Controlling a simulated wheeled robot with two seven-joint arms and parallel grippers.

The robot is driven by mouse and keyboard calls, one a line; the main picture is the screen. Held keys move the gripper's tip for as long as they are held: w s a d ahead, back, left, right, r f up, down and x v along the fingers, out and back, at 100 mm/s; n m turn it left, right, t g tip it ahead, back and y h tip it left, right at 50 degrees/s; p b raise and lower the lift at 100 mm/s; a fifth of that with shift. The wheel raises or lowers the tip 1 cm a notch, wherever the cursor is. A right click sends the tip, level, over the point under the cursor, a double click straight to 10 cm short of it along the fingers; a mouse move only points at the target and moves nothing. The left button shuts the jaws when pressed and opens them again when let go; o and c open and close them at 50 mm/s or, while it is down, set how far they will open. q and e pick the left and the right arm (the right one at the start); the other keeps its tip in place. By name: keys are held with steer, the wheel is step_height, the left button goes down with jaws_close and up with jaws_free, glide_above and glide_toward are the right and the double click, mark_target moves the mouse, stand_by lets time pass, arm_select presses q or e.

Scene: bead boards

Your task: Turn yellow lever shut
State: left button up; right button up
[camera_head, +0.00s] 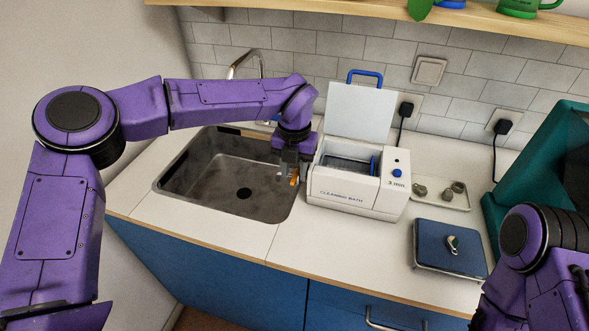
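My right gripper is out of view; only part of the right arm shows at the lower right.
The steel sink (215,185) lies left of the bath, with a faucet (243,58) behind it. Right of the bath are a tray (455,202) with small grey parts, a blue scale-like box (435,258) and a teal case (545,150). The front worktop is clear.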

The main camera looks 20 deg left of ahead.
mark_target(294, 176)
arm_select(q)
step_height(294, 176, up, 10)
steer(key=b, duration=0.1)
steer(key=shift+r, duration=0.25)
stand_by(0.4)
